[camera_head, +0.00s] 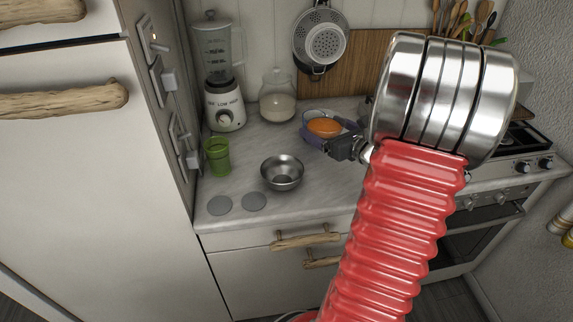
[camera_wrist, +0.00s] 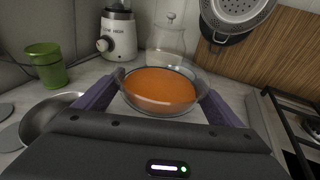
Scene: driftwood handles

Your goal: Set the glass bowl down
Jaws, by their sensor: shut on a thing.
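The glass bowl (camera_head: 324,125) is clear and filled with something orange. It also shows in the wrist view (camera_wrist: 160,92), upright between the two purple fingers. My gripper (camera_head: 326,131) is shut on it from both sides; in the wrist view the fingers (camera_wrist: 161,88) reach along its left and right walls. The bowl is over the grey counter (camera_head: 240,215), near the glass jar. I cannot tell whether its base touches the counter.
A steel bowl (camera_head: 282,172), a green cup (camera_head: 217,156) and two grey discs (camera_head: 220,205) are on the counter to the left. A blender (camera_head: 222,85) and a glass jar (camera_head: 278,100) stand behind. The stove (camera_head: 520,145) is at right.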

